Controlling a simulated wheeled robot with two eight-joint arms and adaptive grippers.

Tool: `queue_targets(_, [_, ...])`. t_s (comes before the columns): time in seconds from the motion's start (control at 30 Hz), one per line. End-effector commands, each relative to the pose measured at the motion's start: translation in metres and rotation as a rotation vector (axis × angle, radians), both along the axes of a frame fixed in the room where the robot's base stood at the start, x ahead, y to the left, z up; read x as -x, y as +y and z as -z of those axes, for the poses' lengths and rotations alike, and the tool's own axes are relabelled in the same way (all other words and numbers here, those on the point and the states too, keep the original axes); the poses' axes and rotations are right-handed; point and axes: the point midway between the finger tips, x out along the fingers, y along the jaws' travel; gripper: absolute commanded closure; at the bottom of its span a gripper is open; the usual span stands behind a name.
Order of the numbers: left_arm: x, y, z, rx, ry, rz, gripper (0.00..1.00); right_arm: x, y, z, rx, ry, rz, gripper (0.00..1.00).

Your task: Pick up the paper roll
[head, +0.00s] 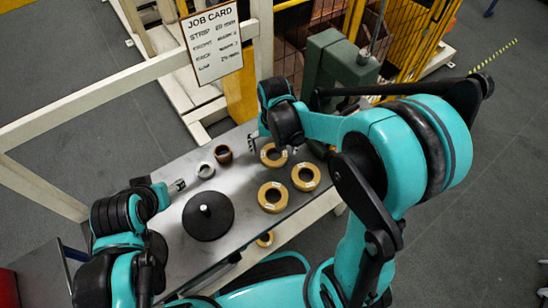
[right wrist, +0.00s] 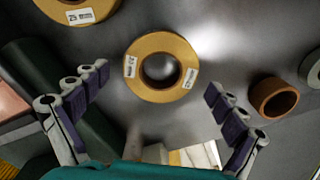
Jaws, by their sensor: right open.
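Tan labelled rolls lie flat on the grey table. One tan roll (head: 273,161) is just below my right gripper (head: 272,147). In the right wrist view this roll (right wrist: 143,75) lies between and beyond the open, empty fingers (right wrist: 158,82), with no contact visible. Other tan rolls (head: 306,186) (head: 273,207) lie nearer the table's front. A small brown ring (head: 223,155) and a pale grey-white ring (head: 206,171) lie left of that gripper. Which of these is the paper roll is not clear. My left gripper (head: 178,186) is beside the table's left part; its jaws are too small to read.
A black disc (head: 208,224) with a pale upright peg stands front left on the table. A green machine (head: 333,65) stands at the back right. A job card (head: 213,44) hangs on the white frame behind. Another tan roll (head: 265,240) is below the front edge.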

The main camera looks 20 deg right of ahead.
Motion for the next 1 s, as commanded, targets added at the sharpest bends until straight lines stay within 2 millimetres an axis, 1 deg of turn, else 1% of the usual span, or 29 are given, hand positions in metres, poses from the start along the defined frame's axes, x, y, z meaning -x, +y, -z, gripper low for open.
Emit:
queue_targets(0.03, [0.000,0.000,0.002,0.000,0.000,0.000,0.36,0.000,0.000,0.003,0.000,0.000,0.000,0.04])
queue_targets(0.2, [0.000,0.000,0.000,0.000,0.000,0.000,0.36,0.000,0.000,0.002,0.000,0.000,0.000,0.04])
queue_targets(0.23, [0.000,0.000,0.000,0.000,0.000,0.000,0.36,0.000,0.000,0.001,0.000,0.000,0.000,0.09])
queue_targets(0.27, [0.000,0.000,0.000,0.000,0.000,0.000,0.36,0.000,0.000,0.001,0.000,0.000,0.000,0.17])
queue_targets(0.3, [0.000,0.000,0.000,0.000,0.000,0.000,0.36,0.000,0.000,0.001,0.000,0.000,0.000,0.27])
queue_targets(0.37, [0.000,0.000,0.000,0.000,0.000,0.000,0.36,0.000,0.000,0.001,0.000,0.000,0.000,0.43])
queue_targets(0.4, [0.000,0.000,0.000,0.000,0.000,0.000,0.36,0.000,0.000,0.001,0.000,0.000,0.000,0.54])
queue_targets(0.43, [0.000,0.000,0.000,0.000,0.000,0.000,0.36,0.000,0.000,0.001,0.000,0.000,0.000,0.58])
queue_targets(0.77, [0.000,0.000,-0.001,0.000,0.000,0.000,0.36,0.000,0.000,0.000,0.000,0.000,0.000,0.58])
queue_targets(0.87, [0.000,0.000,-0.003,0.000,0.000,0.000,0.36,0.000,0.000,-0.005,0.000,0.000,0.000,0.58])
queue_targets(1.0, [0.000,0.000,-0.012,0.000,0.000,0.000,0.36,0.000,0.000,-0.022,0.000,0.000,0.000,0.58])
